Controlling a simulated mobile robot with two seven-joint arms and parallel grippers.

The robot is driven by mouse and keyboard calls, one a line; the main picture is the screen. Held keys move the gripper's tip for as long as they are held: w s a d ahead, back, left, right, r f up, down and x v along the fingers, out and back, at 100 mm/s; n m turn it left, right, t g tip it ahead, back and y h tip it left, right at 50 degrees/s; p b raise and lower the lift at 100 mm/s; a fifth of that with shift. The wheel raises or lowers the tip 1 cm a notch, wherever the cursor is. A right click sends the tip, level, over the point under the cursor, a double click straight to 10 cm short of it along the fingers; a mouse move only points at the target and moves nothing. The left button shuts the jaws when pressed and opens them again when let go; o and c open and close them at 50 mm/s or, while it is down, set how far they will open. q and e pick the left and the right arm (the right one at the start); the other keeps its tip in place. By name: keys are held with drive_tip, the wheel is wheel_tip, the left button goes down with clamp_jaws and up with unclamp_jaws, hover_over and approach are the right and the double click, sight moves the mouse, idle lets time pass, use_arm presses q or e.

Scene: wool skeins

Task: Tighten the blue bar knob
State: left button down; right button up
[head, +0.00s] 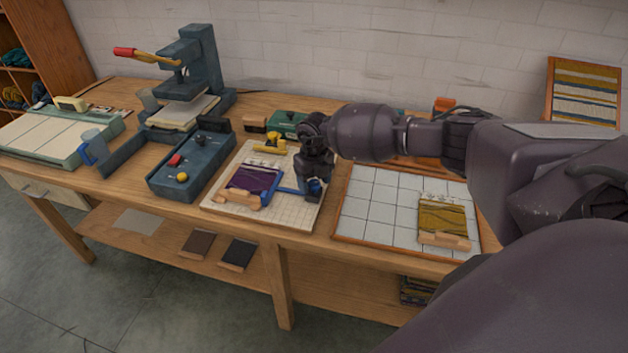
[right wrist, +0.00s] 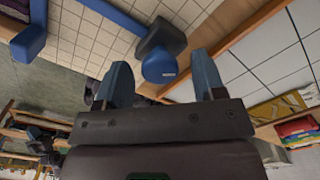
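The blue bar knob (right wrist: 160,66) is a short round blue cap at the end of a blue bar (right wrist: 112,14) in the right wrist view. In the head view the knob (head: 315,188) shows at the right edge of the pale gridded board (head: 290,215), partly covered by my right gripper. The blue bar (head: 288,190) runs from there to the purple swatch (head: 253,178). My right gripper (right wrist: 163,72) is open, with one finger on each side of the knob in the wrist view. I see no grip on it, and cannot tell if a finger touches it. My left gripper is out of view.
A white tiled board (head: 380,215) with a mustard swatch (head: 440,218) lies to the right. A blue-grey control box (head: 190,168) with red and yellow knobs and a press (head: 200,55) stand left. A yellow clamp (head: 268,143) sits behind the purple swatch.

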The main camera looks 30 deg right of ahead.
sight(314, 182)
wheel_tip(314, 182, up, 11)
idle(0.7)
drive_tip(key=shift+f, duration=0.1)
